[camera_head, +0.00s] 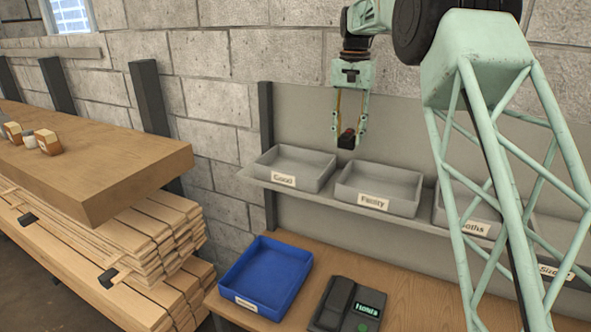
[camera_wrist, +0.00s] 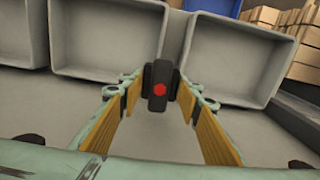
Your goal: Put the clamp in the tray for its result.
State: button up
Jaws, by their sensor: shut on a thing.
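The clamp (camera_head: 347,141) is a small dark block. In the wrist view it (camera_wrist: 160,78) is black with a red dot, held between my fingertips. My gripper (camera_head: 349,127) is shut on it and points down, above the shelf trays. The tray labelled Good (camera_head: 322,183) is below and to the left. The tray labelled Faulty (camera_head: 398,206) is below and to the right. In the wrist view, the clamp appears over the gap between two grey trays. A dark device (camera_head: 337,300) on the bench has a green lit display; I cannot read its word clearly.
More grey trays (camera_head: 440,214) continue right along the shelf, partly hidden by my arm; their labels are only partly readable. A blue tray (camera_head: 292,294) stands on the wooden bench (camera_head: 395,268). A wooden slab (camera_head: 120,170) on stacked boards is at left, with small blocks on it.

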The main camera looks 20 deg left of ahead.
jog(key=s+a+f+p, duration=0.1)
jog(key=a+p, duration=0.2)
jog(key=a, duration=1.7)
jog(key=shift+a+f+m+p, duration=0.2)
jog(key=shift+f+m+p, duration=0.1)
jog(key=shift+p, duration=0.05)
jog(key=shift+s+f, duration=0.1)
jog(key=shift+f, duration=2.85)
jog(key=shift+f, duration=2.1)
jog(key=shift+f, duration=0.15)
jog(key=o, duration=1.1)
